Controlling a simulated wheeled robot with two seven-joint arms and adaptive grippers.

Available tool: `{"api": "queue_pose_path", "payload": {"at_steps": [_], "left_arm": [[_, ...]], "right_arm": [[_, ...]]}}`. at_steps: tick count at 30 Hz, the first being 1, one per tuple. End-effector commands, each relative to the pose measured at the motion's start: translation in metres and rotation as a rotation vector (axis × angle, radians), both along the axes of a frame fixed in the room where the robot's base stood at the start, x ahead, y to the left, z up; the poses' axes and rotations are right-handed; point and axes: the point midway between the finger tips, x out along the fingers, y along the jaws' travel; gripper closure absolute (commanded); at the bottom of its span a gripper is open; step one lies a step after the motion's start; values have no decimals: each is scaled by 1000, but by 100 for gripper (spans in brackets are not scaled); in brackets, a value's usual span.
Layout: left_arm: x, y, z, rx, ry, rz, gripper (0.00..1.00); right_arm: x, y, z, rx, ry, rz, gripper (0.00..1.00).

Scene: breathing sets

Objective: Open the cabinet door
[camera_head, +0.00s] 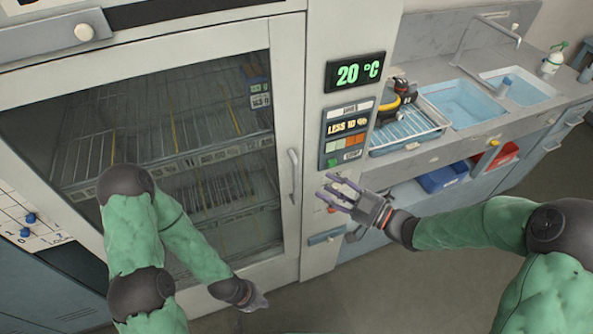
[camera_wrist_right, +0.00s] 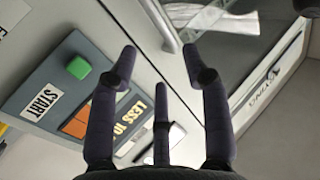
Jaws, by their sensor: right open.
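The cabinet door (camera_head: 285,95) has a pale frame around a dark glass pane and looks shut. Its vertical handle (camera_head: 294,175) is on the right side of the frame. My right gripper (camera_head: 335,188) is open and empty, to the right of the handle and apart from it, with fingers pointing left. In the right wrist view, its spread fingers (camera_wrist_right: 165,75) are in front of the cabinet face, with nothing between them. My left gripper (camera_head: 260,302) hangs low in front of the cabinet's lower part, away from the handle; its fingers are too small to read.
A control panel (camera_head: 346,130) under a 20 °C display (camera_head: 354,72) is right of the door; it also shows in the right wrist view (camera_wrist_right: 75,100). A counter with a sink (camera_head: 465,103) and a dish rack (camera_head: 410,130) stands at right. The floor in front is clear.

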Motion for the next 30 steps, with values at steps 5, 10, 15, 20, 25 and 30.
{"api": "queue_pose_path", "payload": {"at_steps": [5,10,15,20,25,30], "left_arm": [[0,0,-3,0,0,0,100],[0,0,-7,0,0,0,100],[0,0,-11,0,0,0,100],[0,0,-13,0,0,0,100],[0,0,-14,0,0,0,100],[0,0,-14,0,0,0,100]], "right_arm": [[8,13,0,1,-4,7,52],[25,37,0,0,-4,9,52],[42,61,-1,-1,-3,8,52],[55,77,-1,0,-2,5,52],[62,85,0,-1,-2,2,52],[63,87,0,-1,-2,2,52]]}}
